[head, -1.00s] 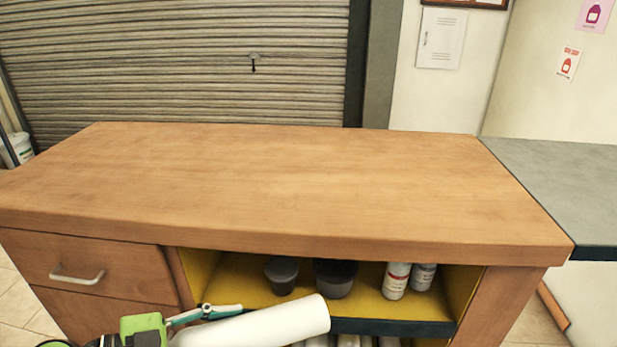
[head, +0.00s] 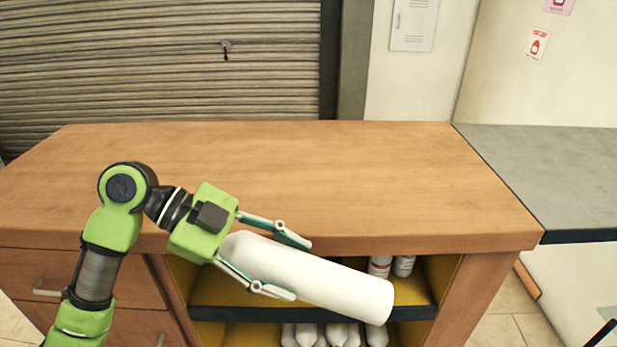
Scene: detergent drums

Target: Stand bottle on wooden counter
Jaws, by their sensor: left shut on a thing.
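My left gripper (head: 301,271) is shut on a white bottle (head: 335,285), with one finger along each side of it. The bottle lies tilted, nearly on its side, with its wide end pointing right and slightly down. Its other end is hidden close to the gripper's palm. It is in front of the wooden counter (head: 300,175), overlapping its front edge and the shelf opening in the picture. A small green and dark piece at the lower right edge may be part of my right gripper, but too little shows to tell its state.
The counter top is bare. Below it, a yellow-lined shelf (head: 235,290) holds small bottles (head: 380,266), with several white bottles (head: 320,335) lower down. Drawers (head: 75,275) are at left. A grey counter (head: 550,175) adjoins at right. A roller shutter (head: 160,65) stands behind.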

